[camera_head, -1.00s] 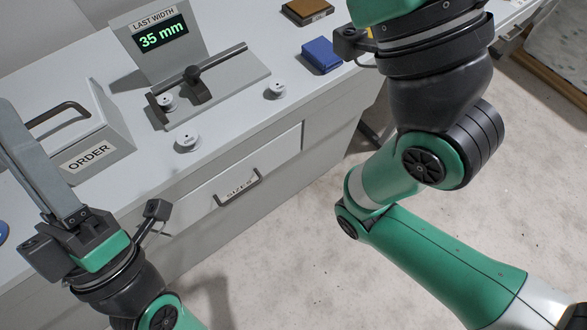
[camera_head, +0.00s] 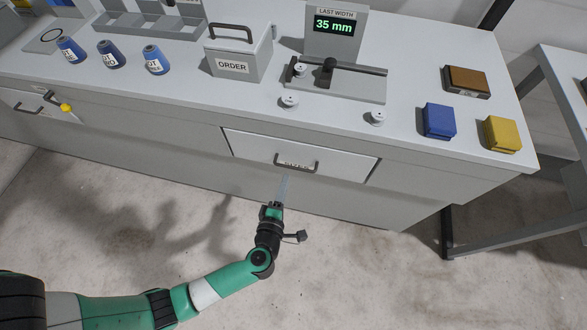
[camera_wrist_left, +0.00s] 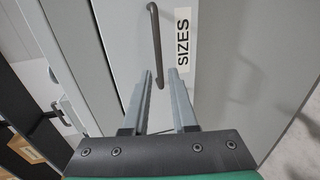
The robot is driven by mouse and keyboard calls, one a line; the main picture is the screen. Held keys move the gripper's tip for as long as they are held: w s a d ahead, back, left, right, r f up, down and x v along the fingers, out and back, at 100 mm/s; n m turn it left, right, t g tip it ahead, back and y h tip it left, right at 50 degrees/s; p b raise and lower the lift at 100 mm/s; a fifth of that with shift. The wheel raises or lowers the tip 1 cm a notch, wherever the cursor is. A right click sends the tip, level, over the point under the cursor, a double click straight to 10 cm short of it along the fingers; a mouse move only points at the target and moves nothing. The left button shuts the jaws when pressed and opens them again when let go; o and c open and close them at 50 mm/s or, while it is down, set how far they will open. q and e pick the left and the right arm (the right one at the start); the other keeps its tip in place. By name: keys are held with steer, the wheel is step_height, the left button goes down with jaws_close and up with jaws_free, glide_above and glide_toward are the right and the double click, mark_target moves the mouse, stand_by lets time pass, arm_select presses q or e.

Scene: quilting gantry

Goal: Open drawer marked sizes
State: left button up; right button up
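The drawer marked SIZES (camera_head: 345,165) is in the grey bench front, and its front looks flush with the bench. Its dark bar handle (camera_head: 297,166) partly covers the label in the head view. In the left wrist view the handle (camera_wrist_left: 154,35) runs upright beside the SIZES label (camera_wrist_left: 183,45). My left gripper (camera_head: 284,180) points up at the drawer from just below the handle. Its fingers (camera_wrist_left: 158,72) are apart, with the handle's lower end appearing between them in the wrist view. I cannot tell whether they touch it. My right gripper is out of view.
On the bench top stand an ORDER box (camera_head: 238,60), a width gauge (camera_head: 335,84), white knobs (camera_head: 376,118), and blue (camera_head: 438,121) and yellow (camera_head: 502,134) blocks. Another drawer with a yellow item (camera_head: 66,107) is at left. The floor before the bench is clear.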

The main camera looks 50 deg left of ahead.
mark_target(291, 167)
arm_select(q)
steer(key=b+x, duration=0.2)
steer(key=x, duration=0.5)
steer(key=shift+w+a, duration=0.1)
steer(key=shift+w, duration=0.15)
jaws_close()
stand_by(1.0)
